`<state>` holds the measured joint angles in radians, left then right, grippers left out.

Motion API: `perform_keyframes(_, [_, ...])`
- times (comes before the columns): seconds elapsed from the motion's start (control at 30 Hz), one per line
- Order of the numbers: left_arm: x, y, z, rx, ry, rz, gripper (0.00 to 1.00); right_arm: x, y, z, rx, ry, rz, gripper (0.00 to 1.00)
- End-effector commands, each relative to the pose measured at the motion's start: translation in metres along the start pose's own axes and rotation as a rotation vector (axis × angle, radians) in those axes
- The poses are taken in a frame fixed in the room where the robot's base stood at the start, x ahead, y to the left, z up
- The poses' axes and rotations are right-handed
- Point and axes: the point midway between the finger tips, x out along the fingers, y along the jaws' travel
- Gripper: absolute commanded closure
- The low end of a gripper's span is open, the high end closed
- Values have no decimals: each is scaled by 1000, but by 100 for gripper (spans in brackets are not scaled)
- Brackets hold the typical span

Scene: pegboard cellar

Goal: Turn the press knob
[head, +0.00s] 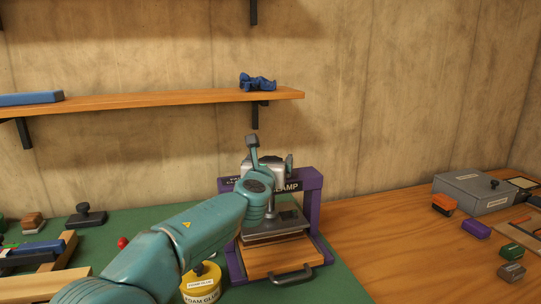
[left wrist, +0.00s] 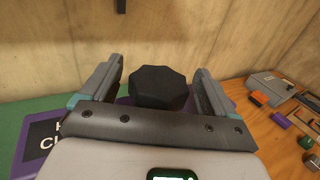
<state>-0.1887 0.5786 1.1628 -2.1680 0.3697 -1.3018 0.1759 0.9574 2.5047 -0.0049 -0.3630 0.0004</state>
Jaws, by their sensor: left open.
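The press has a purple frame (head: 314,205) with a label reading "CLAMP", and stands at the middle right of the bench. Its black faceted knob (left wrist: 158,88) shows in the left wrist view. In the head view the knob is hidden behind my gripper. My left gripper (head: 270,154) is above the press's top beam with its fingers spread. In the left wrist view the fingers of my gripper (left wrist: 158,84) stand on either side of the knob, with a visible gap on each side. A grey plate (head: 288,216) hangs inside the frame above a wooden tray (head: 275,259). My right gripper is not in view.
A yellow foam glue tin (head: 201,283) stands left of the press, beside my arm. A wooden shelf (head: 170,98) with a blue object (head: 258,82) is on the wall above. A grey box (head: 474,190) and several small blocks are at the right. Bare wood lies between.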

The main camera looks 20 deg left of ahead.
Motion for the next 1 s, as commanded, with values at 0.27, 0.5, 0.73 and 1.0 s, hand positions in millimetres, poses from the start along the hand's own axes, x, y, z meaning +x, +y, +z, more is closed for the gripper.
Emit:
perform_keyframes(0.27, [5,0,-1,0,0,1,11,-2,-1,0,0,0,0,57])
perform_keyframes(0.5, [5,0,0,0,0,0,61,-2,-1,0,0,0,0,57])
perform_keyframes(0.73, [4,-1,0,-1,1,7,60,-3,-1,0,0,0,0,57])
perform_keyframes(1.0, [4,-3,2,1,3,112,60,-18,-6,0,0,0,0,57])
